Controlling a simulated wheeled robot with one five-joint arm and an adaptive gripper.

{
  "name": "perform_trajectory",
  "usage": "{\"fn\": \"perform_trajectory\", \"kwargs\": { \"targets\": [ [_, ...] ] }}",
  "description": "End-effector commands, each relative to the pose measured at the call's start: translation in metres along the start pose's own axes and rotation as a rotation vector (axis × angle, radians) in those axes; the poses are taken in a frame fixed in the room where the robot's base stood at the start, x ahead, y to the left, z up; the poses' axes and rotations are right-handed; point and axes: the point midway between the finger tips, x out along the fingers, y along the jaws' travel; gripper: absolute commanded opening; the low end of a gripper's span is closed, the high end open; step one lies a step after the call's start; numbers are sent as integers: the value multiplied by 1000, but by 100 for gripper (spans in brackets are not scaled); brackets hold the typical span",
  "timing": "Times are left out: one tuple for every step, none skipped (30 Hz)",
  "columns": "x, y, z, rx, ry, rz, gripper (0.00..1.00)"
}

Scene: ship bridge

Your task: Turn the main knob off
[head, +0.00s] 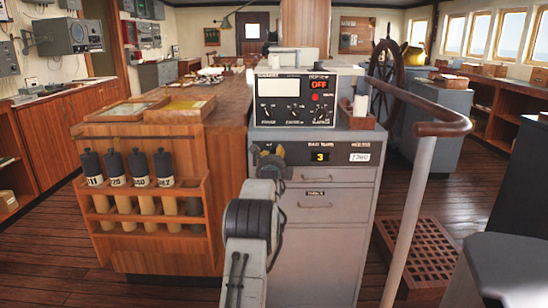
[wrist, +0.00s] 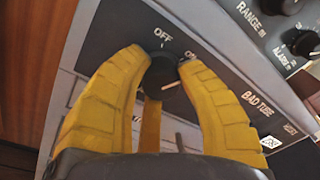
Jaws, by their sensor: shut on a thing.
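The main knob (wrist: 160,74) is a black round knob on the dark panel strip, with the label OFF above it and ON to its upper right. A short white mark shows at the knob's lower right edge. My gripper (wrist: 163,66) has its yellow fingers on both sides of the knob, shut on it. In the head view my gripper (head: 268,152) is at the upper left front of the grey console (head: 330,235) and hides the knob.
The console's upper panel has a red OFF display (head: 319,84) and several small knobs. A wooden rack (head: 150,215) with dark-capped tubes stands left. A handrail (head: 415,190) and a wooden grating (head: 425,255) are at right. Open floor lies farther left.

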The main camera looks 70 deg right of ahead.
Motion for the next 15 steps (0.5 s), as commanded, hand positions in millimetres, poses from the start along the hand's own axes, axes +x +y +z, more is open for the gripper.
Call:
{"fn": "perform_trajectory", "kwargs": {
  "targets": [
    [0, 0, 0, 0, 0, 0, 14],
    [0, 0, 0, 0, 0, 0, 11],
    [0, 0, 0, 0, -1, 0, 7],
    [0, 0, 0, 0, -1, 0, 5],
    [0, 0, 0, 0, -1, 0, 2],
    [0, 0, 0, 0, -1, 0, 0],
    [0, 0, 0, 0, -1, 0, 0],
    [0, 0, 0, -1, -1, 0, 0],
    [0, 0, 0, -4, -1, -1, 0],
    [0, 0, 0, -8, -2, -1, 0],
    [0, 1, 0, -13, -2, -1, 0],
    [0, 1, 0, -22, -3, -2, 0],
    [0, 1, 0, -32, -3, -3, 0],
    [0, 1, 0, -44, -4, -4, 0],
    [0, 2, -1, -62, -5, -6, 0]
  ]
}}
